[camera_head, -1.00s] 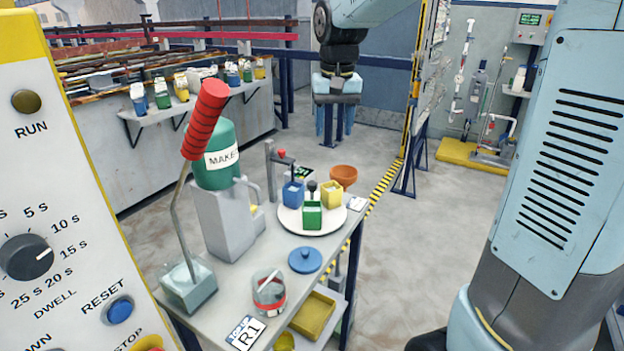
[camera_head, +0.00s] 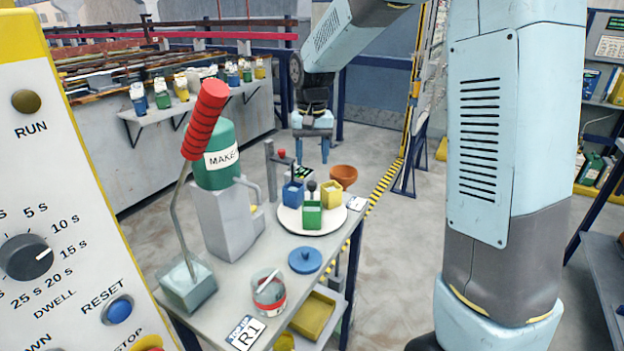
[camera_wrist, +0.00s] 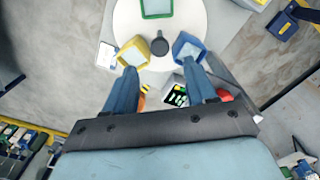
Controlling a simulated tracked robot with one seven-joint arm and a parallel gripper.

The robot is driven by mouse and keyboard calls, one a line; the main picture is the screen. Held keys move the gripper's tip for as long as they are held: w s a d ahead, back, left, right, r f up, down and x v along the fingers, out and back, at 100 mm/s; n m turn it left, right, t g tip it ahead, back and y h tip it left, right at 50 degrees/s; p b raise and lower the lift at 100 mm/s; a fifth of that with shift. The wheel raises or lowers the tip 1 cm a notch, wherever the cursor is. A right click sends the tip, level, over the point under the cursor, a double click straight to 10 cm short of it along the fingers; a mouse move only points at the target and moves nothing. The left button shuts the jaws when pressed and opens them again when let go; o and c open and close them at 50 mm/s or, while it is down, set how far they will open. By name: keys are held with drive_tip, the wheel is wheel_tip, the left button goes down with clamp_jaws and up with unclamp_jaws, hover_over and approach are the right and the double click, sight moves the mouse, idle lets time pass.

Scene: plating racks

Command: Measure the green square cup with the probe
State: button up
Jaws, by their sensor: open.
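The green square cup (camera_head: 312,217) stands on a round white plate (camera_head: 290,226) on the small table. In the wrist view the green cup (camera_wrist: 157,8) is cut by the top edge. A yellow cup (camera_head: 331,196) and a blue cup (camera_head: 293,195) share the plate, around a dark round knob (camera_head: 312,186). My gripper (camera_head: 311,158) is open and empty beyond the plate. In the wrist view my gripper (camera_wrist: 160,70) points its fingers at the yellow and blue cups. A small meter with green digits (camera_wrist: 177,97) shows between the fingers. I cannot make out the probe for certain.
A grey post with a red-knobbed arm (camera_head: 282,156) stands beside the blue cup. An orange bowl (camera_head: 343,175) sits to the right. A green tank (camera_head: 215,160) stands left.

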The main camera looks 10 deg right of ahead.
sight(312, 183)
wheel_tip(312, 183, down, 7)
drive_tip(key=shift+f, duration=0.15)
drive_tip(key=shift+c, duration=0.4)
clamp_jaws()
idle(0.3)
